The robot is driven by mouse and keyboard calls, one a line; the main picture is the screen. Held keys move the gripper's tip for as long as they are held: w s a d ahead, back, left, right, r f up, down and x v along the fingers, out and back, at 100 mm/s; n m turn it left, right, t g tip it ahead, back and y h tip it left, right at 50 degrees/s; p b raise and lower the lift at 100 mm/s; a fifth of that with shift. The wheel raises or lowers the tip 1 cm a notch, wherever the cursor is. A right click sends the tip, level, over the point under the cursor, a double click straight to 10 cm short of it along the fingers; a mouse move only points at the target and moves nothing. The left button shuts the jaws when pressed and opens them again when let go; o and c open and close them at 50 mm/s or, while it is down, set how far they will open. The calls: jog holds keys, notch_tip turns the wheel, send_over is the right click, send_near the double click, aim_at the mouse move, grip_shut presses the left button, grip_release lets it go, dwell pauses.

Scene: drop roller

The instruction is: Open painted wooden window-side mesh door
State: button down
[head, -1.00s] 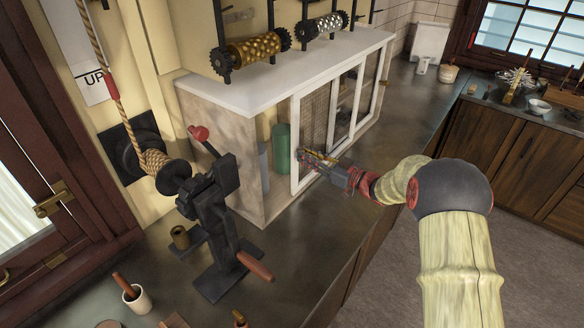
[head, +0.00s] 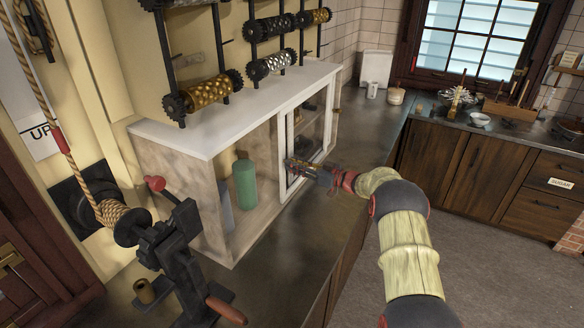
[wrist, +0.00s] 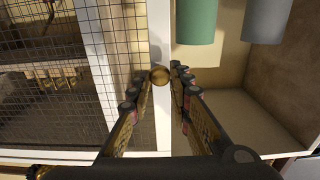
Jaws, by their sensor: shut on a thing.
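The mesh door (head: 283,140) is a white-framed sliding panel in the front of a low white-topped cabinet. It stands slid toward the far, window-side end, and the near part of the cabinet front is open. In the wrist view its white stile (wrist: 160,30) runs up the middle, with wire mesh (wrist: 100,45) to the left. A round brass knob (wrist: 159,75) sits on the stile. My gripper (head: 294,164) has its two fingers on either side of the knob and is shut on it. In the head view the knob is hidden by the fingers.
A green cylinder (head: 245,185) and a grey one (head: 225,207) stand inside the open cabinet part. Patterned rollers (head: 198,93) hang on racks above the cabinet top (head: 215,125). A black hand-cranked machine (head: 170,245) stands at the near left. Dark counter (head: 275,238) lies before the cabinet.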

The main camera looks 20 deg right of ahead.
dwell(0.3)
jog(key=c, duration=1.6)
grip_release()
jog(key=shift+c, duration=0.2)
jog(key=v, duration=1.2)
